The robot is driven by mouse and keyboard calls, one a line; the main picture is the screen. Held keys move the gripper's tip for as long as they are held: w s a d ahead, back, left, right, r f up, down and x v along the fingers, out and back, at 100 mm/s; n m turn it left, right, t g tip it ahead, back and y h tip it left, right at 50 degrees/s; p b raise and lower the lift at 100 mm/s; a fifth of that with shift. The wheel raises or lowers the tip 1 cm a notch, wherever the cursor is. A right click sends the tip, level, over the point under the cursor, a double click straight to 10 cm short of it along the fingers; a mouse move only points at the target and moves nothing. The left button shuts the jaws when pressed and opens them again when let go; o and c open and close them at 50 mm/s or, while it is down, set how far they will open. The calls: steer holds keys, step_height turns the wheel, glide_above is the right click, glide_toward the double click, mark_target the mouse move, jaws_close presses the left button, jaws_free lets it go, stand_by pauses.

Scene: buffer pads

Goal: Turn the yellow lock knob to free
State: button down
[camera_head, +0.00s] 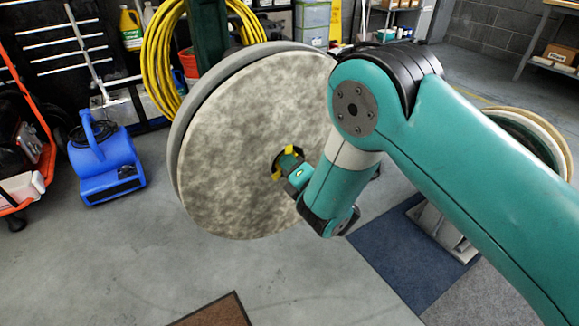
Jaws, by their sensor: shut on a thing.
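A large round buffer pad (235,140), mottled grey-beige, faces me on a grey disc, tilted, at the centre-left. The yellow lock knob (289,150) shows as yellow parts around the dark hole at the pad's centre. My gripper (287,165) is at this hub, shut on the yellow knob. My gripper and wrist cover part of the knob, so its turn position cannot be told.
A blue blower (103,165) stands on the floor at left, near an orange-framed cart (30,110). A yellow hose coil (160,60) hangs behind the pad. More round pads (530,135) are stacked at right, behind my arm. The front floor is mostly clear.

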steer(key=shift+n, duration=0.4)
steer(key=shift+f+n+p, duration=0.1)
steer(key=shift+n+p, duration=0.85)
steer(key=shift+n, duration=2.55)
steer(key=n+p, duration=0.3)
steer(key=n, duration=0.1)
steer(key=shift+n, duration=0.3)
steer(key=c, duration=1.2)
jaws_free()
steer(key=shift+c, duration=0.2)
